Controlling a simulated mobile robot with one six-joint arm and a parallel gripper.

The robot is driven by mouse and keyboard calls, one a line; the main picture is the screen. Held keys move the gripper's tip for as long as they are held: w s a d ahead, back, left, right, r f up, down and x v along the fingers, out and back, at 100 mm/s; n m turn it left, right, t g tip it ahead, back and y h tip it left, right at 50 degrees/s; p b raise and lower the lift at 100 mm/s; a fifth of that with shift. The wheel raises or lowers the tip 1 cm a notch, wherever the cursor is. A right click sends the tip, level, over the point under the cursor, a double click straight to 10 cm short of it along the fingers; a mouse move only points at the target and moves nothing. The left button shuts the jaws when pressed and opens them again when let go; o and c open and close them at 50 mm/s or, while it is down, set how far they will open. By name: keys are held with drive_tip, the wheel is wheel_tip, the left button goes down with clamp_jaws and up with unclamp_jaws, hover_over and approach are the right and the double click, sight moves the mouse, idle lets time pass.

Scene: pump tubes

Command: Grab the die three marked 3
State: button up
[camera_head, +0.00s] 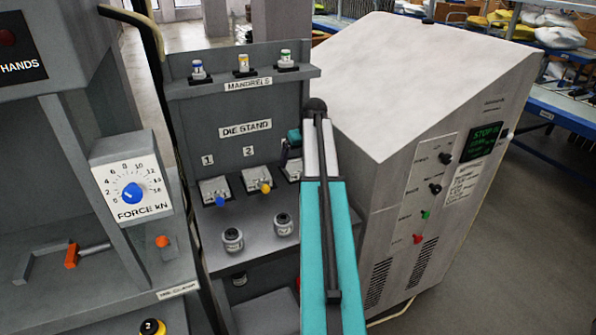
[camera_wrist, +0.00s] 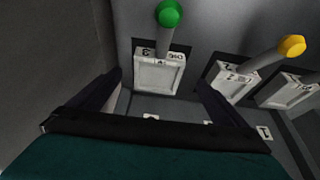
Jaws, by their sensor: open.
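The die three is a pale block (camera_wrist: 158,74) marked 3, with a grey rod and a green ball (camera_wrist: 169,13) on top, in the upper middle of the wrist view. My gripper (camera_wrist: 159,80) is open. Its dark fingers stand to either side of the block, with gaps showing, and nothing is clasped. In the head view my arm hides most of this die; only a pale edge (camera_head: 291,170) shows beside the arm. My gripper's fingers are small and partly hidden there.
Die two (camera_wrist: 230,80), with a yellow ball, sits right of die three in the wrist view, and another die (camera_wrist: 288,92) beyond it. The die stand's back panel (camera_head: 240,105) rises behind. Two small jars (camera_head: 232,239) stand on the ledge in front. A large grey cabinet (camera_head: 375,90) is at right.

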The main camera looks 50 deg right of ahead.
sight(298, 169)
drive_tip(key=shift+x, duration=0.8)
drive_tip(key=shift+p+x, duration=1.05)
drive_tip(key=shift+x, duration=1.55)
drive_tip(key=shift+d, duration=0.1)
drive_tip(key=shift+r, duration=0.1)
drive_tip(key=c, duration=1.8)
drive_tip(key=shift+r, duration=0.2)
drive_tip(key=shift+c, duration=0.2)
drive_tip(key=shift+r+b, duration=0.6)
drive_tip(key=shift+r, duration=0.5)
drive_tip(key=shift+s+a+r, duration=0.25)
drive_tip(key=shift+s+r, duration=0.05)
drive_tip(key=shift+r, duration=0.1)
drive_tip(key=shift+s+a+r+b, duration=0.25)
drive_tip(key=shift+s+a+b, duration=0.35)
drive_tip(key=shift+s+a, duration=1.2)
drive_tip(key=shift+s+a+r+b, duration=0.25)
drive_tip(key=shift+s+a+b, duration=0.4)
drive_tip(key=shift+s+a, duration=1.15)
drive_tip(key=shift+s+a+r+b, duration=0.3)
drive_tip(key=shift+s+a+b, duration=0.3)
drive_tip(key=shift+s+a, duration=1.15)
